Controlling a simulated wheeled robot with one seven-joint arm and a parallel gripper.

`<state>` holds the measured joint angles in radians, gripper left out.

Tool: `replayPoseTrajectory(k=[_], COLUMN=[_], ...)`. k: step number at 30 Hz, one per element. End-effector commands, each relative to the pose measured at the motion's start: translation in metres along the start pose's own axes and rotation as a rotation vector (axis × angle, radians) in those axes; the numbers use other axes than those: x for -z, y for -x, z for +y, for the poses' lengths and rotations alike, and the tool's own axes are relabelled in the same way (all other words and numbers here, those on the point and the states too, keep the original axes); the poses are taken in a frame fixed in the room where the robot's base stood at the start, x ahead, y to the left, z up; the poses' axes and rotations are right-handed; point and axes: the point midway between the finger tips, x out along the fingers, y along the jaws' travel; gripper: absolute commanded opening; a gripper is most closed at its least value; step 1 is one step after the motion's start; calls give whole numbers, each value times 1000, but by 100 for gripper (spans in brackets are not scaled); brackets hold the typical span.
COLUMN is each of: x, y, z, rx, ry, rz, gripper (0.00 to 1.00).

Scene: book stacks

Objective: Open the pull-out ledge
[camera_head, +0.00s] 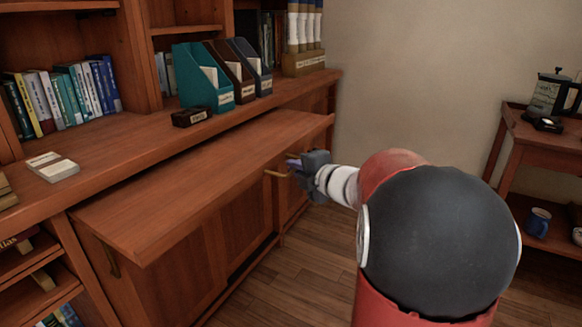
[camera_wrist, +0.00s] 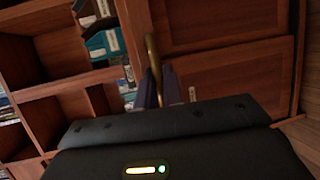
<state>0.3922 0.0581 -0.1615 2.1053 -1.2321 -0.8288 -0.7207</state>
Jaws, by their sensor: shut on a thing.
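The pull-out ledge (camera_head: 200,178) is a long reddish-brown wooden board. It sticks out from the bookcase, below the fixed shelf top, over the lower cabinet doors. A brass handle (camera_head: 274,173) shows just below its front edge, toward the right end. My gripper (camera_head: 291,164) is shut on this handle. In the wrist view the fingers of my gripper (camera_wrist: 155,88) are close together around the lower part of the upright brass handle (camera_wrist: 152,52). The exact contact between fingers and handle is partly hidden.
The fixed top (camera_head: 130,148) holds a white book stack (camera_head: 53,167), a small dark box (camera_head: 192,117) and a teal magazine file (camera_head: 203,80) beside darker ones. A side table (camera_head: 547,137) with a coffee press stands right. Wooden floor (camera_head: 310,265) lies clear before the cabinet.

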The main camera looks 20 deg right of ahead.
Motion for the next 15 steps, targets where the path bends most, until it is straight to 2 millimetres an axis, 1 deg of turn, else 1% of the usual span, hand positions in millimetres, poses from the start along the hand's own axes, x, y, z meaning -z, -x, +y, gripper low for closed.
replayPoseTrajectory(k=[5, 6, 8, 15], x=[0, 0, 0, 0], y=[0, 0, 0, 0], z=[-1, -1, -1, 0], rx=[2, 2, 2, 1], ry=[0, 0, 0, 0], rz=[0, 0, 0, 0], gripper=[0, 11, 18, 18])
